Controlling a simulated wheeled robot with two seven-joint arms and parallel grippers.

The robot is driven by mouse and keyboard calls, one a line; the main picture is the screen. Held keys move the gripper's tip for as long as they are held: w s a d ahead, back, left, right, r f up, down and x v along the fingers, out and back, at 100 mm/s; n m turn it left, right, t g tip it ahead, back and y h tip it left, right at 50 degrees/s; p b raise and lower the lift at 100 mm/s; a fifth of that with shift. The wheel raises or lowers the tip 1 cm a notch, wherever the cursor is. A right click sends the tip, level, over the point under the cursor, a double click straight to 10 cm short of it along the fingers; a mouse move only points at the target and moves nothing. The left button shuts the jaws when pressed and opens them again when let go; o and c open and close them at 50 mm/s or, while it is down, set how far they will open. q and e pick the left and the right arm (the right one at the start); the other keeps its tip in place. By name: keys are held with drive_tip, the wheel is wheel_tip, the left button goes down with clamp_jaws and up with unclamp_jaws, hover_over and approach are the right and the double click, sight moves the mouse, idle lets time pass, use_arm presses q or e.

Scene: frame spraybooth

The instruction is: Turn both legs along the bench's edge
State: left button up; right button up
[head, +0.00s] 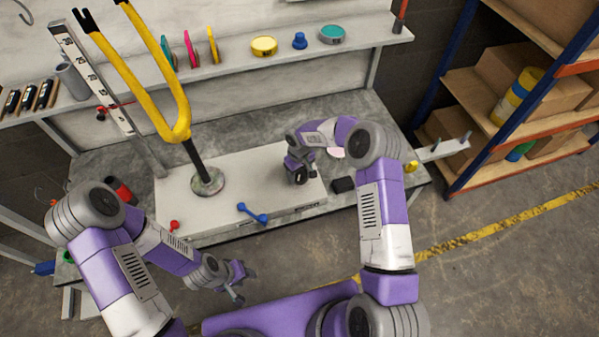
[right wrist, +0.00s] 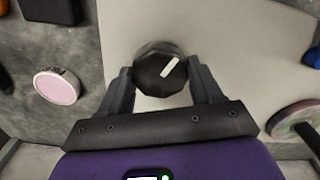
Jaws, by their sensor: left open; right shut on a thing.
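A yellow two-legged fork (head: 176,128) stands on a dark post above a round, speckled turntable (head: 207,182) on the white board (head: 277,155). Its two legs lean up and to the left, with black tips; one passes near the top of the picture. My right gripper (head: 299,176) is down at the board's right part. In the right wrist view its fingers are shut on a black faceted knob (right wrist: 160,73), whose white mark points up and right. Part of the turntable (right wrist: 298,122) shows at the right there. My left gripper (head: 238,283) is open and empty, in front of the bench.
A blue double-ended tool (head: 252,214) and a small red item (head: 174,226) lie near the board's front edge. A black block (head: 343,185) and a pink-topped disc (right wrist: 57,87) lie beside the board. A white ruler-like upright (head: 93,78) stands left of the fork.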

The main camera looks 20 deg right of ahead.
drive_tip(key=shift+c, duration=0.7)
drive_tip(key=shift+m, duration=0.4)
drive_tip(key=shift+m+b, duration=0.5)
drive_tip(key=shift+m, duration=0.4)
drive_tip(key=m, duration=0.3)
drive_tip(key=shift+m+b, duration=0.4)
drive_tip(key=m, duration=0.3)
drive_tip(key=shift+m, duration=1.6)
